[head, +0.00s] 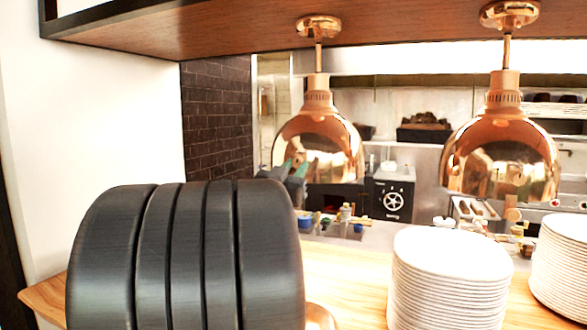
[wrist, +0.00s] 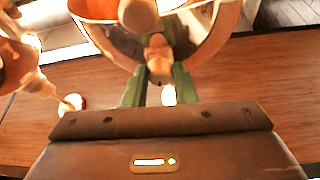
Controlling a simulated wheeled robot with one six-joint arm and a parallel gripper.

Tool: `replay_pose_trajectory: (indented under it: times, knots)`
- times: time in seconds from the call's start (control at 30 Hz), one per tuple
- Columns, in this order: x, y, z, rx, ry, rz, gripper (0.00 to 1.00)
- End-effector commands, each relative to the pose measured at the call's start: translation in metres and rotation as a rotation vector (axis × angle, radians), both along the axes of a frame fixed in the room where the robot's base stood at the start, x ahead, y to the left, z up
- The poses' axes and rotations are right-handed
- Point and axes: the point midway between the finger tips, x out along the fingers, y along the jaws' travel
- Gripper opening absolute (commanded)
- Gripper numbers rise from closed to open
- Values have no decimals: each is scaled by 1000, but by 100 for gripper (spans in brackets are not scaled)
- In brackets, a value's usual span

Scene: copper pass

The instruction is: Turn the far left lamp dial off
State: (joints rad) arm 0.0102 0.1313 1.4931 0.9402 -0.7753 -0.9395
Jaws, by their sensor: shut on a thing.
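The far left lamp (head: 335,148) is a shiny copper heat lamp hanging by a rod from the wooden overhead shelf. The dial is hidden in the head view. I cannot read the dial's setting. A bright glow shows between the fingers.
A second copper lamp (head: 503,150) hangs to the right. White plate stacks (head: 450,285) and (head: 563,270) stand on the wooden counter (head: 345,270) below. The wooden shelf (head: 200,32) is overhead. My dark arm blocks the lower left.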

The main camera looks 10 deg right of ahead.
Motion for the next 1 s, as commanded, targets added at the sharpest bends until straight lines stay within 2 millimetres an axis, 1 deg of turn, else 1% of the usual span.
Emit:
replay_pose_trajectory:
  times: [1.0]
  knots:
    - [4,6,9,796,-539,-2,2]
